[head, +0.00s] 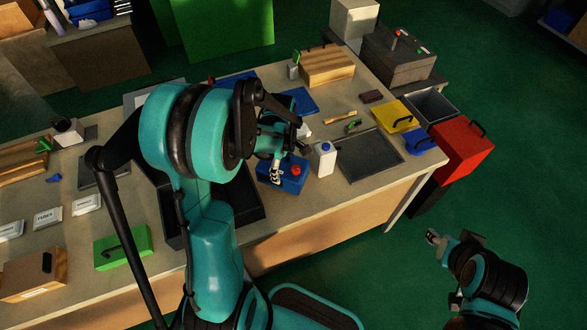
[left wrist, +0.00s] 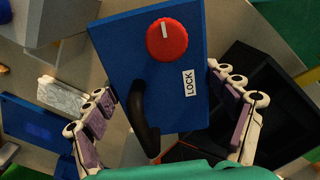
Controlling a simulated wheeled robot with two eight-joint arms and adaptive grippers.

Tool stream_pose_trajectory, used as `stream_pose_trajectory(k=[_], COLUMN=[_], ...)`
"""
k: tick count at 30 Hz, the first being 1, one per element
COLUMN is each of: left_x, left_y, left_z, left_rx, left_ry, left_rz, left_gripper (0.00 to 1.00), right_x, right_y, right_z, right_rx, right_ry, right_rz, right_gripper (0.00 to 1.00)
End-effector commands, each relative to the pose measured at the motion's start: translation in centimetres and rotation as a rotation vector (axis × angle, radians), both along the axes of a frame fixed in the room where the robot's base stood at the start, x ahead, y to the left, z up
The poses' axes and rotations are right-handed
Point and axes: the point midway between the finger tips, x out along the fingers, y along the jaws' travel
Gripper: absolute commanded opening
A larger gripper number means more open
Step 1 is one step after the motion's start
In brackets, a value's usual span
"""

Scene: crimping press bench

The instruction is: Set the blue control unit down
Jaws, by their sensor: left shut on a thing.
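The blue control unit (head: 292,184) is a blue box with a red knob and a black handle. It also shows in the left wrist view (left wrist: 185,80), with a LOCK label beside the knob. My left gripper (head: 275,172) is shut on it, with its fingers (left wrist: 160,88) along two opposite sides. The unit is over the bench (head: 310,212), between a black tray and a white bottle. I cannot tell whether its underside touches the bench. My right gripper (head: 436,238) is away from the bench at the lower right, and its opening is unclear.
A white bottle (head: 325,160) stands just right of the unit. The black tray (head: 258,216) is to its left, partly behind my arm. A dark grey mat (head: 371,158) lies clear at the right. Yellow (head: 392,116) and blue (head: 424,139) items sit near the far right edge.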

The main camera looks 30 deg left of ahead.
Motion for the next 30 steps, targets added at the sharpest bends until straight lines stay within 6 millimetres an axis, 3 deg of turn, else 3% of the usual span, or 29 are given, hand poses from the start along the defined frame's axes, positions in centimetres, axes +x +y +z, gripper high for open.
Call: stream_pose_trajectory(k=[5, 14, 26, 27, 30], left_x=[0.1, 0.1, 0.1, 0.1, 0.1], left_y=[0.3, 0.3, 0.3, 0.3, 0.3], left_z=[-0.6, -4.2, -4.5, -4.5, -4.4], left_rx=[0.000, 0.000, 0.000, 0.000, 0.000], left_ry=[0.000, 0.000, 0.000, 0.000, 0.000], left_rz=[-0.002, -0.002, -0.001, -0.001, -0.001], left_gripper=[0.26, 0.26, 0.26, 0.96, 1.00], right_x=[0.0, 0.0, 0.0, 0.0, 0.0], right_y=[0.0, 0.0, 0.0, 0.0, 0.0], right_z=[-0.3, -2.0, -2.2, -2.1, -2.1], right_rx=[0.000, 0.000, 0.000, 0.000, 0.000], right_ry=[0.000, 0.000, 0.000, 0.000, 0.000], right_rz=[0.000, 0.000, 0.000, 0.000, 0.000], right_gripper=[0.40, 0.40, 0.40, 0.40, 0.40])
